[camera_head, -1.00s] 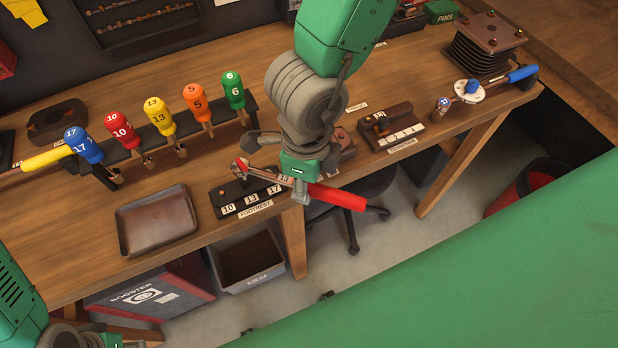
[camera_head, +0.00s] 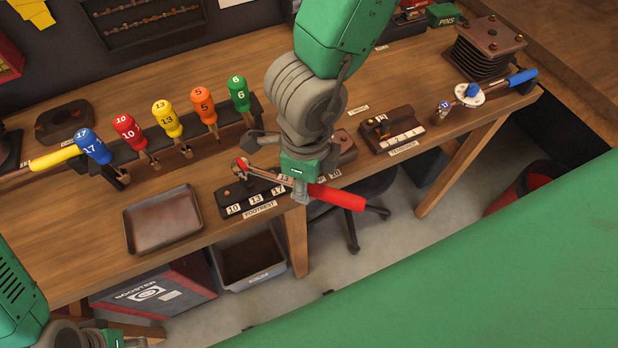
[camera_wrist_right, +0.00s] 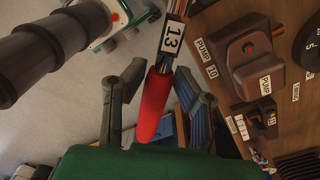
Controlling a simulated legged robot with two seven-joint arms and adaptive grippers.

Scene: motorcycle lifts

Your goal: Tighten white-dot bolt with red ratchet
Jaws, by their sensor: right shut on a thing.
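The red ratchet (camera_head: 336,196) has a red handle, a metal shaft and a label 13. My right gripper (camera_head: 299,186) is shut on it near the top of the handle. The red handle also shows between the fingers in the right wrist view (camera_wrist_right: 153,108). The ratchet's head (camera_head: 241,168) is over the dark footrest block (camera_head: 232,212), labelled 10, 13 and 17. I cannot tell whether the head is seated on a bolt. No white dot can be made out; the head and arm cover part of the block. My left gripper (camera_head: 104,339) shows only partly at the bottom left edge.
Several coloured screwdrivers stand in a rack (camera_head: 160,152) behind. An empty brown tray (camera_head: 163,245) is left of the block. A blue-handled ratchet (camera_head: 490,92) lies at the right. A pump block (camera_wrist_right: 250,65) and another labelled block (camera_head: 388,130) are nearby.

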